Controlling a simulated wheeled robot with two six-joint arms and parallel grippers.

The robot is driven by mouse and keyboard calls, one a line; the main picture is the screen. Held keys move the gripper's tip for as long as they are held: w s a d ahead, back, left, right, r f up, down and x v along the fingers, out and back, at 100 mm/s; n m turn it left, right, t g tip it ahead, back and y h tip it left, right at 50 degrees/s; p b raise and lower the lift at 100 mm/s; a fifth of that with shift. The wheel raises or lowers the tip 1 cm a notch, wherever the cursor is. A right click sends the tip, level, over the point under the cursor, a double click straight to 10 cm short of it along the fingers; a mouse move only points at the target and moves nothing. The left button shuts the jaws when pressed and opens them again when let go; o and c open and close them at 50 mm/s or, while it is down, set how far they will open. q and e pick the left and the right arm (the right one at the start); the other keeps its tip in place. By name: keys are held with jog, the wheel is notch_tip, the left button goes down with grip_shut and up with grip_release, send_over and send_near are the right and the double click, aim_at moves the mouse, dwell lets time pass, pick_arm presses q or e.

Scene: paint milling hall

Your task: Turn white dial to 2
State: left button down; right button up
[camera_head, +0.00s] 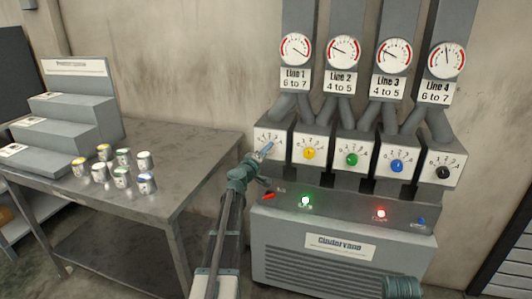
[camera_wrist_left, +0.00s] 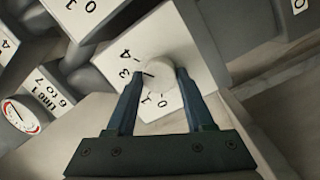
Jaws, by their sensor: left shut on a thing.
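The white dial (camera_wrist_left: 158,76) is a round white knob on the leftmost white dial plate (camera_head: 264,139). My left gripper (camera_head: 266,149) reaches the plate from below and covers the dial in the head view. In the left wrist view its two fingers stand on either side of the knob, shut on it. A short dark mark on the knob points left in that view, on the side of the printed 3. The figures 3, 4, 0 and 1 show; the 2 seems hidden behind a finger.
Yellow (camera_head: 309,154), green (camera_head: 352,160), blue (camera_head: 397,166) and black (camera_head: 443,172) dials continue to the right. Below are a red switch (camera_head: 268,196), a green lamp (camera_head: 305,200) and a red lamp (camera_head: 381,213). Several paint cans (camera_head: 122,177) stand on the left table (camera_head: 190,165).

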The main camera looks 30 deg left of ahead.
pick_arm(q)
jog(key=n+b, duration=0.1)
jog(key=n, duration=0.4)
jog(key=n+t+y+b, duration=0.1)
jog(key=n, duration=0.5)
jog(key=shift+f, duration=0.15)
jog(key=shift+n, duration=0.4)
jog(key=shift+c, duration=1.4)
grip_release()
jog(key=shift+s+d, duration=0.1)
jog(key=s+d+f+b, duration=0.1)
jog(key=s+d+b, duration=0.1)
jog(key=s, duration=1.1)
jog(key=shift+s+f, duration=0.2)
jog(key=shift+f, duration=0.1)
jog(key=shift+d, duration=0.15)
